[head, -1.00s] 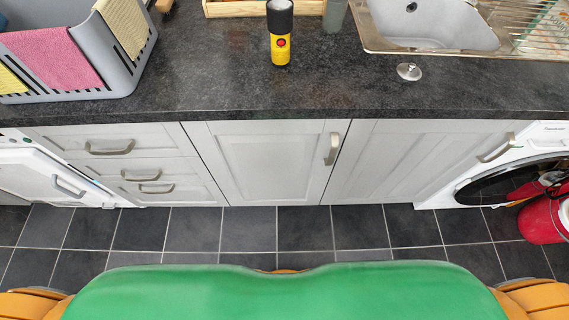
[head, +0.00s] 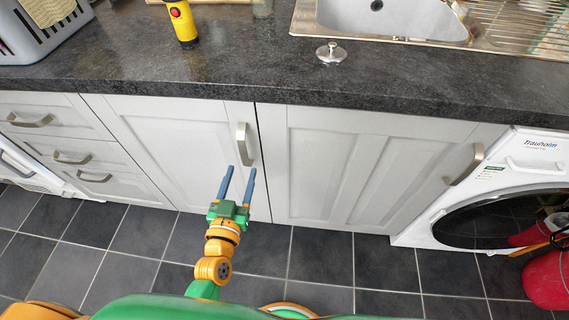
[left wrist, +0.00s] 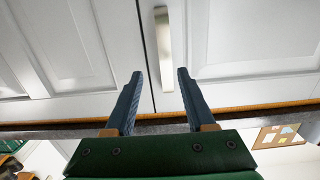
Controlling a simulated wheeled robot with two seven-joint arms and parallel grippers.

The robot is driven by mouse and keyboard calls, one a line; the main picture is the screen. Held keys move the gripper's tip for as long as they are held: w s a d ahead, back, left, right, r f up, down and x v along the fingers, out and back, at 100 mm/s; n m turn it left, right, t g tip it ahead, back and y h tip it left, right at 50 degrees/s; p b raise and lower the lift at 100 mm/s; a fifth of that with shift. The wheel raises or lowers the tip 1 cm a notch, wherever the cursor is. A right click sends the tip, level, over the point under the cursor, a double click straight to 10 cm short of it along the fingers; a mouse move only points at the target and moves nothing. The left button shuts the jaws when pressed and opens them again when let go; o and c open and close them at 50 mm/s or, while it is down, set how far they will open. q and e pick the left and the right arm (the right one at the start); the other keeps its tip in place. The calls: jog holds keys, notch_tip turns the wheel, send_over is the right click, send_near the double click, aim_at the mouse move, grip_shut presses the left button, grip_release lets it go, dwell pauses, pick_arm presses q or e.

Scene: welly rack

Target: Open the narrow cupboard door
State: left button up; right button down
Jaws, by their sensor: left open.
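The narrow cupboard door (head: 170,140) is a pale grey panel, shut, between the drawers and a wider door. Its upright metal handle (head: 243,143) is near its right edge. My left gripper (head: 238,168) is open and empty, its two blue fingers pointing at the door just below and around the handle's lower end in the head view. In the left wrist view, the handle (left wrist: 163,48) lies beyond the gap between the fingertips (left wrist: 160,74), apart from them. The narrow door (left wrist: 240,35) fills the right side there. My right gripper is not in view.
A wider cupboard door (head: 350,165) stands to the right, then a washing machine (head: 490,195) and a red object (head: 545,265) on the floor. Drawers (head: 65,130) are at the left. The dark worktop (head: 270,70) juts above. The tiled floor ahead is clear.

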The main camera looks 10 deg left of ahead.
aim_at(243, 152)
pick_arm(q)
jog(key=w, duration=0.4)
jog(key=w+a, duration=0.1)
jog(key=w, duration=0.1)
jog(key=shift+w+r, duration=0.3)
jog(key=shift+r, duration=0.1)
jog(key=shift+w+d+b, duration=0.15)
jog(key=shift+w+b, duration=0.15)
jog(key=shift+w, duration=0.05)
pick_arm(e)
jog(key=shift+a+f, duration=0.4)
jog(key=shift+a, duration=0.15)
pick_arm(q)
jog(key=c, duration=0.8)
grip_shut()
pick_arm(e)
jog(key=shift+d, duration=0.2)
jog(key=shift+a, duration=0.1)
